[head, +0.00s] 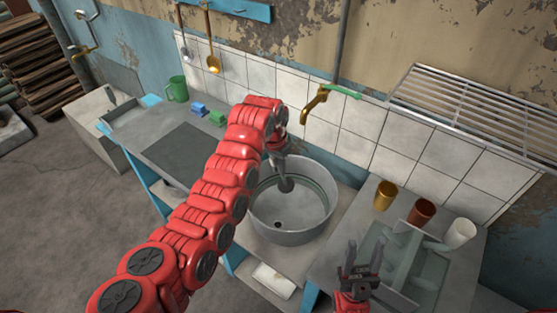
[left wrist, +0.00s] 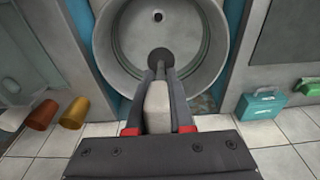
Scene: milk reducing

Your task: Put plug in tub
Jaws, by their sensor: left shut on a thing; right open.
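The tub (head: 318,236) is a round grey metal basin set in the counter; its wall also shows in the left wrist view (left wrist: 112,45). A small dark drain hole (left wrist: 158,17) is in its floor. My left gripper (head: 284,166) is shut on the plug (head: 286,185), a small dark round disc, and holds it over the tub. In the left wrist view the plug (left wrist: 160,56) shows at the fingertips, apart from the drain hole. How high it is above the floor is hard to tell. My right gripper (head: 360,272) is open and empty, right of the tub.
A brass tap (head: 315,102) with a green handle is on the tiled wall behind the tub. A green mug (head: 177,88) and small blue box (head: 198,108) stand at left.

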